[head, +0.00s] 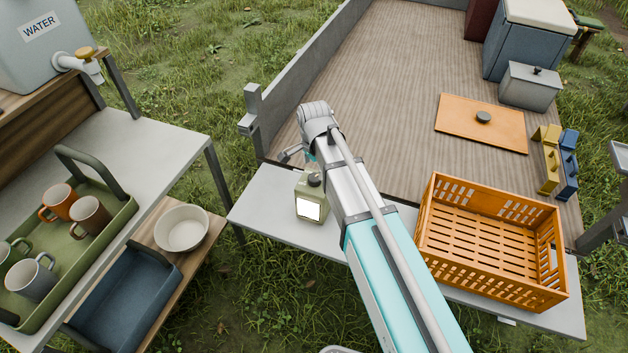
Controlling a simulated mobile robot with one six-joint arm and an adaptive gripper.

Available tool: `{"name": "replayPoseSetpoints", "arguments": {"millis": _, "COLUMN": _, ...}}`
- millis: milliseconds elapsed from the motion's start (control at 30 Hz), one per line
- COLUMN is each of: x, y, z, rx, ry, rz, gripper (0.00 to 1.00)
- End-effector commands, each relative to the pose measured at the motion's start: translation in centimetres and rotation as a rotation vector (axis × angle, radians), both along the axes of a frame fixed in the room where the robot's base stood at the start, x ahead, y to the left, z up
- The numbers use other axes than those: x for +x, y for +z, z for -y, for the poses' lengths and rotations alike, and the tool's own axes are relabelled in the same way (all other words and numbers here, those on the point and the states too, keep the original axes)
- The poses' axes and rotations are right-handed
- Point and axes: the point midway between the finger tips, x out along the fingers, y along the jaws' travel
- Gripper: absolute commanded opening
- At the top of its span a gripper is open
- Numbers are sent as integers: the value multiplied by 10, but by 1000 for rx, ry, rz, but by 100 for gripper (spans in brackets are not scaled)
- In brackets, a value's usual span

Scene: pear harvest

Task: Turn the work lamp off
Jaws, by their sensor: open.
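The work lamp (309,190) is a small olive-cream box with a dark knob on top. It stands upright on the grey ledge at the near edge of the wooden deck, and its front panel glows bright white. My arm reaches over the deck just right of the lamp and covers part of the ledge. My gripper (291,154) is at the arm's far end, just behind and above the lamp in the picture. It is open and seems empty; most of it is hidden by the wrist. I cannot tell the exact gap between gripper and lamp.
An orange crate (490,289) stands right of my arm on the ledge. An orange board (451,119) with a dark knob lies on the deck. At left, a table (165,135) holds a green tray (110,222) of mugs. A grey post (252,110) rises left of my wrist.

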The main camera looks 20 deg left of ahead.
Motion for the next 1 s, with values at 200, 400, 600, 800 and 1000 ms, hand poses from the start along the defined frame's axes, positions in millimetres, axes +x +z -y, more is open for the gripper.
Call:
{"name": "replayPoseSetpoints", "arguments": {"millis": 200, "x": 0, "y": -21, "z": 0, "rx": 0, "ry": 0, "rz": 0, "gripper": 92}}
{"name": "replayPoseSetpoints", "arguments": {"millis": 400, "x": 0, "y": -31, "z": 0, "rx": 0, "ry": 0, "rz": 0, "gripper": 92}}
{"name": "replayPoseSetpoints", "arguments": {"millis": 600, "x": 0, "y": -36, "z": 1, "rx": 0, "ry": -1, "rz": 0, "gripper": 92}}
{"name": "replayPoseSetpoints", "arguments": {"millis": 800, "x": 0, "y": -36, "z": 1, "rx": 0, "ry": -1, "rz": 0, "gripper": 92}}
{"name": "replayPoseSetpoints", "arguments": {"millis": 1000, "x": 0, "y": -36, "z": 1, "rx": 0, "ry": -1, "rz": 0, "gripper": 83}}
